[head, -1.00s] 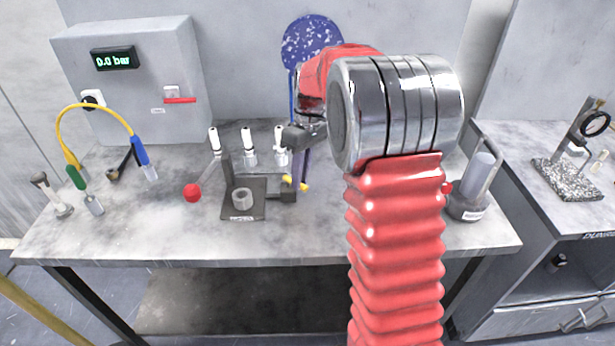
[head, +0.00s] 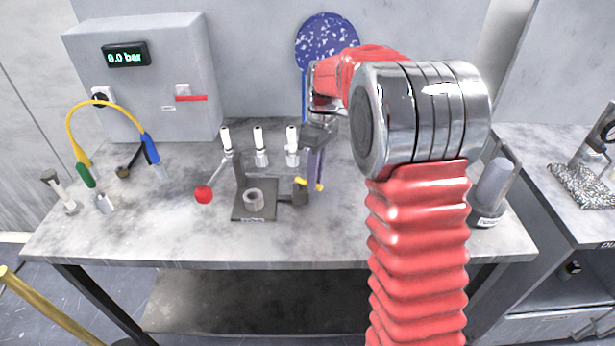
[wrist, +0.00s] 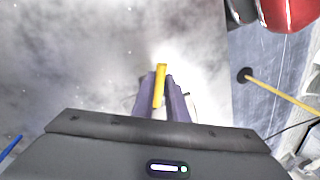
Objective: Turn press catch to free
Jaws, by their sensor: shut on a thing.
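The press (head: 256,210) stands on the bench in the head view, a dark plate with an upright post and a small metal ring. Its lever slants down left to a red ball (head: 203,195). The yellow catch (head: 319,187) is at the press's right side. My gripper (head: 311,183) reaches down there, and its purple fingers hide part of the catch. In the wrist view the catch (wrist: 160,84) is a yellow bar between the two fingers (wrist: 160,97), which are shut on it. The catch's pivot is hard to make out.
White-topped fittings (head: 260,146) stand behind the press. A grey box with a 0.0 bar display (head: 126,55) is at the back left, with a yellow hose (head: 100,102) before it. A grey cylinder (head: 494,185) stands at the right. The bench front is clear.

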